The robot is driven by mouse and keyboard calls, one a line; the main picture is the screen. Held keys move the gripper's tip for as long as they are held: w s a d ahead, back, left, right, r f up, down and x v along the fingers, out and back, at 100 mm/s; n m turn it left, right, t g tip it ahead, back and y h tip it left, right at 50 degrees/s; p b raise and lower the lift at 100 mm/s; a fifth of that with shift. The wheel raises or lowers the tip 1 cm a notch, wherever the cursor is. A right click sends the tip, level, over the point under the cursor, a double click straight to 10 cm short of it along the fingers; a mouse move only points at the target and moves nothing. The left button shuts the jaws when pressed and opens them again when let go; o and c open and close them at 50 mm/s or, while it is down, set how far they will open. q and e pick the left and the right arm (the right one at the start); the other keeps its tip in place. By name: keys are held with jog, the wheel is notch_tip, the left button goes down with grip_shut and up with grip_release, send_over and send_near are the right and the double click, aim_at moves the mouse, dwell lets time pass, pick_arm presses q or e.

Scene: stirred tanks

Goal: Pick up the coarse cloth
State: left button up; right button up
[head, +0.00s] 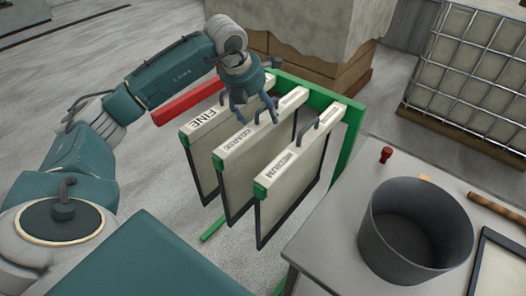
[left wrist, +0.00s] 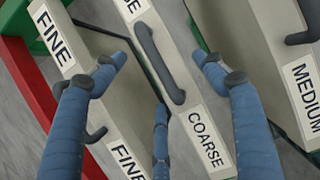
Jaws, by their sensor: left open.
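The coarse cloth (head: 235,178) is a pale panel with a dark frame and a cream top bar labelled COARSE. It hangs upright in the middle of a green rack (head: 346,148), between the fine cloth (head: 200,165) and the medium cloth (head: 290,180). My left gripper (head: 256,112) is over its top bar, open and empty. In the left wrist view, its dark curved handle (left wrist: 160,65) lies between my spread blue fingers (left wrist: 157,72), with no clear contact. In the head view the gripper largely hides this handle. My right gripper is out of view.
A red bar (head: 188,103) runs along the rack's left side. Neighbouring panels hang close on both sides, with handles on top. A table at the right holds a grey bucket (head: 415,235) and a small red-topped object (head: 386,154). A caged tank (head: 470,65) stands behind.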

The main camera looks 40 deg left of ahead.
aim_at(264, 115)
pick_arm(q)
jog(key=p+x, duration=0.1)
jog(key=x, duration=0.3)
jog(key=shift+w+d, duration=0.15)
jog(key=shift+w, duration=0.1)
grip_shut()
